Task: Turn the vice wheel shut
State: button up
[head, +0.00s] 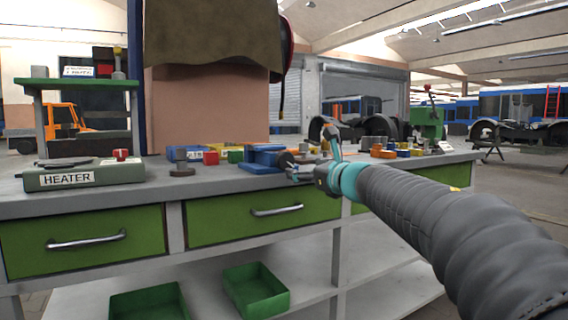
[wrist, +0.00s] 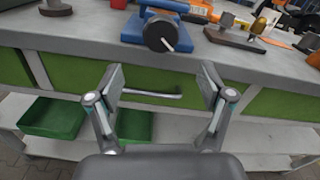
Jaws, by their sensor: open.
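The blue vice (wrist: 133,30) stands on the grey bench top, at the top middle of the wrist view. It also shows in the head view (head: 262,157), just left of my gripper. Its dark round wheel (wrist: 160,34) faces me and has a light handle pin sticking out to the lower right. In the head view the wheel (head: 286,160) is close beside the gripper and partly hard to make out. My gripper (wrist: 163,80) is open and empty. Its fingers are spread apart below the wheel in the wrist picture, with no visible contact.
The bench edge and green drawers (head: 263,219) with metal handles lie below the vice. A heater box (head: 84,175) stands at the left of the bench. Several small blocks and parts lie beside the vice. Green trays (head: 256,289) sit on the lower shelf.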

aim_at(287, 163)
jog(key=p+x, duration=0.2)
jog(key=x, duration=0.8)
jog(key=shift+w+a, duration=0.15)
jog(key=shift+w, duration=0.05)
jog(key=c, duration=1.2)
jog(key=shift+o, duration=0.2)
jog(key=shift+a, duration=0.2)
jog(key=shift+d, duration=0.15)
